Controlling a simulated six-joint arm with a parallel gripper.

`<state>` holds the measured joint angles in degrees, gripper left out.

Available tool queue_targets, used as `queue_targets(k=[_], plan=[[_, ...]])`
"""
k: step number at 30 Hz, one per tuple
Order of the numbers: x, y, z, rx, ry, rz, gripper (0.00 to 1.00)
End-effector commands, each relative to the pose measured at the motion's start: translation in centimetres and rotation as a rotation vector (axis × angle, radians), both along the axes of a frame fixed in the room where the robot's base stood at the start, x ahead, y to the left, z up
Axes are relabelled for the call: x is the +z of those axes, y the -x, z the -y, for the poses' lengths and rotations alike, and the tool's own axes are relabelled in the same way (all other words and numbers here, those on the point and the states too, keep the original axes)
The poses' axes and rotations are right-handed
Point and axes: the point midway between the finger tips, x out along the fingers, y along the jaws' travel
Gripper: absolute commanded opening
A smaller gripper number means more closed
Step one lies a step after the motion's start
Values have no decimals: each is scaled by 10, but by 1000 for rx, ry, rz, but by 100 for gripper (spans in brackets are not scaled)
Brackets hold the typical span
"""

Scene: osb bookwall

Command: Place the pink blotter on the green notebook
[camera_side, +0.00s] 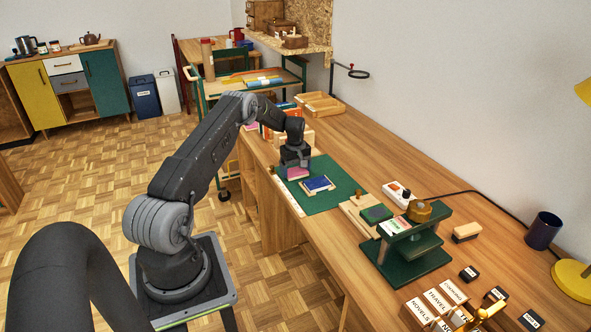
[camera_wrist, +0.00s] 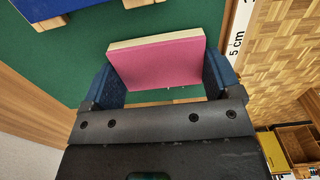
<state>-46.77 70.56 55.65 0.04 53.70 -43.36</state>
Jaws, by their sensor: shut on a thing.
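The pink blotter (camera_side: 298,173) is a small flat block with a pink face, at the near left part of the green mat in the side view. In the wrist view the pink blotter (camera_wrist: 160,62) shows a pale edge and sits between the two blue fingers. My gripper (camera_wrist: 160,78) is shut on it; the side view shows my gripper (camera_side: 294,163) pointing down over the mat. I cannot tell whether the blotter touches the mat. A small green slab (camera_side: 377,213), possibly the green notebook, lies on a wooden board farther right, apart from my gripper.
A blue pad (camera_side: 318,184) lies on the green mat (camera_side: 345,188) just right of the blotter. A ruler (camera_side: 290,197) runs along the near edge. A dark green stand (camera_side: 415,258) and labelled blocks (camera_side: 420,311) stand right. The back of the desk (camera_side: 370,150) is clear.

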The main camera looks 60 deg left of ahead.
Motion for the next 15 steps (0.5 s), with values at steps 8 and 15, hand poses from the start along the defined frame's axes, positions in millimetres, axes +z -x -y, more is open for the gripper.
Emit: queue_targets(k=[8,15], plan=[[-3,0,0,0,0,0,99],[-2,0,0,0,0,0,100]])
